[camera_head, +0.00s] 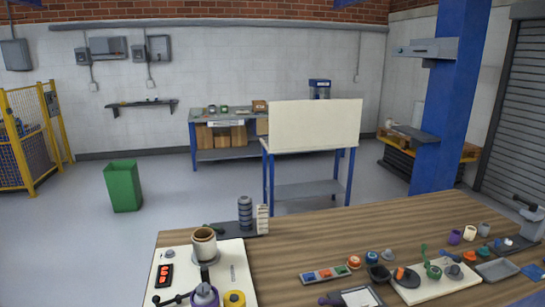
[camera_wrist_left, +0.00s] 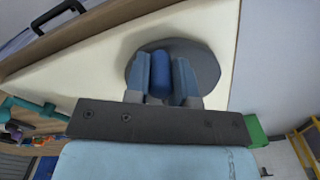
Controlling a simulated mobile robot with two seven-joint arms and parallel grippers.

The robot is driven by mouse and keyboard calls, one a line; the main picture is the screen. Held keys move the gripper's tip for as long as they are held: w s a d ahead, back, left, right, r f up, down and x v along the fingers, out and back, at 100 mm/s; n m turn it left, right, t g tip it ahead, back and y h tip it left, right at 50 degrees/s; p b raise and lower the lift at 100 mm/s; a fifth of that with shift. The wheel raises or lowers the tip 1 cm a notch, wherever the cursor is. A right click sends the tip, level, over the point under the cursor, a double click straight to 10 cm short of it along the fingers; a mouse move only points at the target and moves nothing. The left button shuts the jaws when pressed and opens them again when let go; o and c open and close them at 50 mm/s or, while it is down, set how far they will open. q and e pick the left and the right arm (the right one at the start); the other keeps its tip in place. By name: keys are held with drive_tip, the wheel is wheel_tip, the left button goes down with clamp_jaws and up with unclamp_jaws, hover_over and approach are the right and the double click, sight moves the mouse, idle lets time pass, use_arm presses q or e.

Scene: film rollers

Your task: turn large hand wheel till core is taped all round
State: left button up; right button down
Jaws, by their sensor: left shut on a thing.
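In the left wrist view, a dark grey round hand wheel (camera_wrist_left: 207,62) lies over a cream board (camera_wrist_left: 215,20). A blue upright handle (camera_wrist_left: 160,75) stands on it. My left gripper (camera_wrist_left: 161,78) is shut on this handle, one finger on each side. The wheel and my left gripper do not show in the head view. There, a beige cylinder with a brown top (camera_head: 204,243), perhaps the core, stands on a dark mount on the cream board (camera_head: 237,262). How far it is taped cannot be told. My right gripper is in neither view.
On the board are a red-buttoned black box (camera_head: 165,275), a purple part (camera_head: 204,295) and a yellow ring (camera_head: 234,298). A grey ribbed stack (camera_head: 245,213) stands behind. Small parts and trays crowd the table's right; bare wood (camera_head: 350,235) lies behind them.

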use_arm(q)
drive_tip(key=shift+w+r, duration=0.1)
drive_tip(key=shift+d+p, duration=0.25)
drive_tip(key=shift+p, duration=0.1)
drive_tip(key=shift+w+d, duration=0.15)
drive_tip(key=shift+d, duration=0.05)
drive_tip(key=o, duration=1.6)
wheel_tip(320, 180, up, 5)
drive_tip(key=p, duration=0.5)
drive_tip(key=shift+r, duration=0.9)
